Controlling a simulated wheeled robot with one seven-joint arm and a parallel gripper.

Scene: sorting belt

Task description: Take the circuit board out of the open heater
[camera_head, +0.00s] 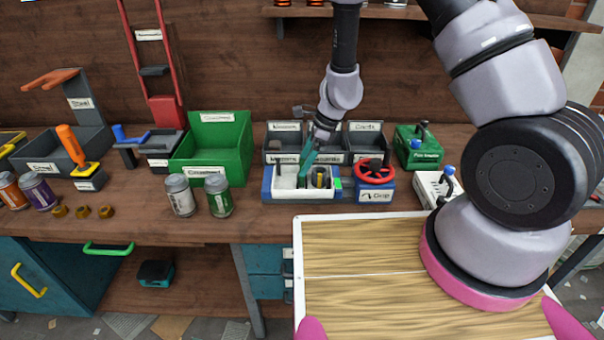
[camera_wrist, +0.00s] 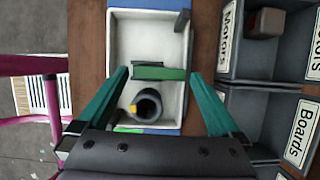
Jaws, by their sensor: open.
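The open heater (camera_head: 271,190) is a white box with blue ends on the bench, below the bins. It also shows in the wrist view (camera_wrist: 118,32), looking down into its white interior. The circuit board (camera_wrist: 160,73) is a small green strip with a dark edge, seen nearly edge-on inside the heater. In the head view I cannot make it out. A dark round cylinder (camera_wrist: 147,104) with a yellow mark stands beside it. My gripper (camera_wrist: 160,74) is open, with one teal finger on each side of the board, apart from it. In the head view my gripper (camera_head: 305,170) is over the heater.
Labelled grey bins (camera_head: 362,127) stand just behind the heater. A red wheel valve (camera_head: 375,171) is close on its right. A green bin (camera_head: 212,138) and two cans (camera_head: 180,196) stand to the left. A green box (camera_head: 419,148) is further right.

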